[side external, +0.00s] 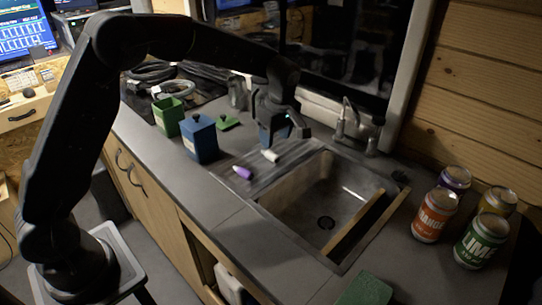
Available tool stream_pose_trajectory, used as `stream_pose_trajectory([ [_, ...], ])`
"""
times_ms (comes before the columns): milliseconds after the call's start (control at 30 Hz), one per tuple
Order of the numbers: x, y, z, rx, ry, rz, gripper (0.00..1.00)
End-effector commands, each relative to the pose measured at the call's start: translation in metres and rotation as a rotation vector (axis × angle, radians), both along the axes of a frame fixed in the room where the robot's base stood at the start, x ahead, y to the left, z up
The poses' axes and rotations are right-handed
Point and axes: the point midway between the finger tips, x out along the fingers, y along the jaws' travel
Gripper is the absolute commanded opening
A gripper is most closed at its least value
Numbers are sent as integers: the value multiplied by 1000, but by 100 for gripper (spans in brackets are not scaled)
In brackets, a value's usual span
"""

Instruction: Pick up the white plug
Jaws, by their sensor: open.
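The white plug (270,155) is a small pale cylinder lying on the grooved drainboard left of the sink. My gripper (284,132) is above and slightly behind it, pointing down, and appears apart from it. The gripper is open, with nothing visibly held. Its fingers are dark and small here, so the exact gap to the plug cannot be told. A purple plug (242,172) lies on the drainboard to the left and nearer the camera.
A blue box with a knobbed lid (199,140), an open green box (168,117) and a green lid (228,123) stand left. The sink (306,196), with a faucet (347,120) behind, is right. Several cans (434,214) stand farther right. A green sponge (365,290) lies in front.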

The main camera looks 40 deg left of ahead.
Motion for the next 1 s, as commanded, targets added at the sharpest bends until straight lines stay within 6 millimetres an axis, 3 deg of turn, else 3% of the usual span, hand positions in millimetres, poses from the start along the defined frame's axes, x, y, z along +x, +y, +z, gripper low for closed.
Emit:
stream_pose_trajectory([
  [233, -1, 5, -18, 0, 2, 1, 53],
  [500, -1, 15, -54, -1, 2, -1, 53],
  [800, -1, 16, -60, -2, -1, 0, 53],
  [1000, -1, 16, -60, -2, -1, -1, 36],
])
